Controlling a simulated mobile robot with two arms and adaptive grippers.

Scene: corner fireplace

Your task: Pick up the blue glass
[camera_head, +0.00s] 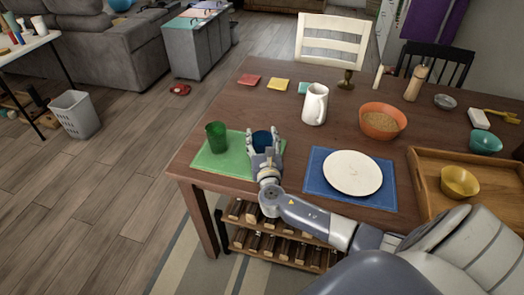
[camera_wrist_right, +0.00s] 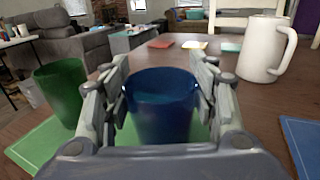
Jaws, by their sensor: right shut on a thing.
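The blue glass (camera_wrist_right: 162,108) stands upright between the fingers of my right gripper (camera_wrist_right: 163,92) in the right wrist view. In the head view my right gripper (camera_head: 264,143) is at the right part of the green mat, and the blue glass (camera_head: 261,137) shows partly behind its fingers. The gripper is shut on the glass. Whether the glass's base touches the mat is hidden by the hand. My left gripper is not in view.
A green glass (camera_head: 216,138) stands left of the blue one on the green mat (camera_head: 215,167). A white pitcher (camera_head: 314,104) stands behind to the right. A white plate (camera_head: 352,173) lies on a blue mat (camera_head: 318,188). An orange bowl (camera_head: 382,121) stands farther right.

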